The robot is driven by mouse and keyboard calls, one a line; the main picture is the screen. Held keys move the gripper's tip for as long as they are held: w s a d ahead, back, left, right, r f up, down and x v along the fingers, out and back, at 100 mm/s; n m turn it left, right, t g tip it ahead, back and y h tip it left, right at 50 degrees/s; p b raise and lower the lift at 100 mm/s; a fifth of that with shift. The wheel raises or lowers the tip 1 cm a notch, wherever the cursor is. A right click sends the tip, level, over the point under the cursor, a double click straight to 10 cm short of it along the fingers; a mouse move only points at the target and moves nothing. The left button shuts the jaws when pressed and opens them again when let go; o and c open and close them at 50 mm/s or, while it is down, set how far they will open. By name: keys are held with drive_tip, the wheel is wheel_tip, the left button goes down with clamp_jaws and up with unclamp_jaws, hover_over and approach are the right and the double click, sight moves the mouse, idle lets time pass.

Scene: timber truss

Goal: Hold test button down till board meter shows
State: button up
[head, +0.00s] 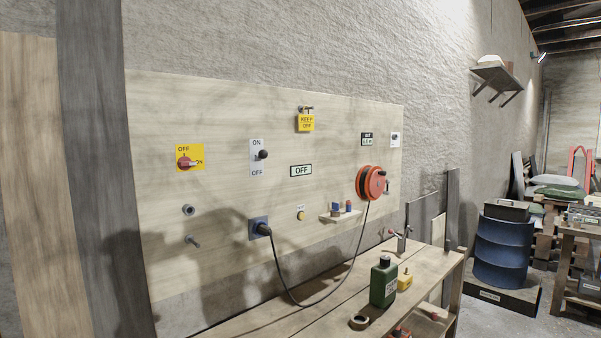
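A pale wooden board (225,110) is mounted on the wall. A framed sign (301,170) in the middle reads OFF. My gripper is not in view, and nothing visible touches the button.
The board also carries a red rotary switch (185,162), an ON/OFF lever (262,155), a yellow KEEP tag (306,122) and a red cable reel (370,183). Its cable hangs to the blue socket (259,228). A green bottle (384,284) stands on the bench (335,300) below.

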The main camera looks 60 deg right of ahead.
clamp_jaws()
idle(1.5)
